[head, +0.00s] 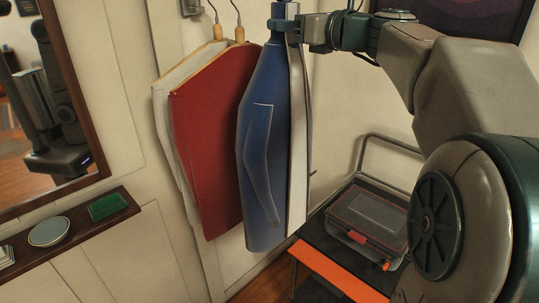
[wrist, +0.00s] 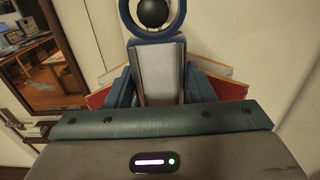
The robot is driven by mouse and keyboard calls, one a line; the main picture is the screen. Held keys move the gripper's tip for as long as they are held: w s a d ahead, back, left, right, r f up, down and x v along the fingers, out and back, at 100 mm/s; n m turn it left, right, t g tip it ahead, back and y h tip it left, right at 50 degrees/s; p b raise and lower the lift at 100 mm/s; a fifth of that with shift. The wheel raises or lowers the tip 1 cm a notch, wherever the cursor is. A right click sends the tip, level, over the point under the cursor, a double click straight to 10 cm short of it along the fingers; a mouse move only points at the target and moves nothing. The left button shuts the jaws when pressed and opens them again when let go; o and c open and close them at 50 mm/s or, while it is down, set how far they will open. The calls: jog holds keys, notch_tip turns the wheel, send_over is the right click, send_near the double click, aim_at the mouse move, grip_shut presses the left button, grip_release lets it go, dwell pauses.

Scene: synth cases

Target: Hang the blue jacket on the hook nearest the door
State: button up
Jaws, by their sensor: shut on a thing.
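The blue jacket (head: 264,140) hangs down upright from my gripper (head: 302,30), with a pale strip along its right side. My gripper is shut on its top part. In the wrist view, my gripper (wrist: 160,84) holds the grey and blue top of the jacket (wrist: 158,66). Above it, a blue loop (wrist: 129,18) shows around a black ball (wrist: 152,13) in the picture. I cannot tell whether the loop is on the ball or only in line with it. The jacket's top end is cut off in the head view. I cannot make out which part is the door.
A red garment (head: 208,130) and a cream garment (head: 172,100) hang on hangers just left of the jacket. A mirror (head: 72,80) and a shelf (head: 75,232) are at left. A black cart (head: 335,255) with an orange edge bears a case (head: 368,215) at lower right.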

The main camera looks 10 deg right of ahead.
jog(key=v, duration=0.7)
dwell(0.8)
jog(key=shift+r, duration=0.1)
jog(key=shift+a, duration=0.1)
dwell(1.0)
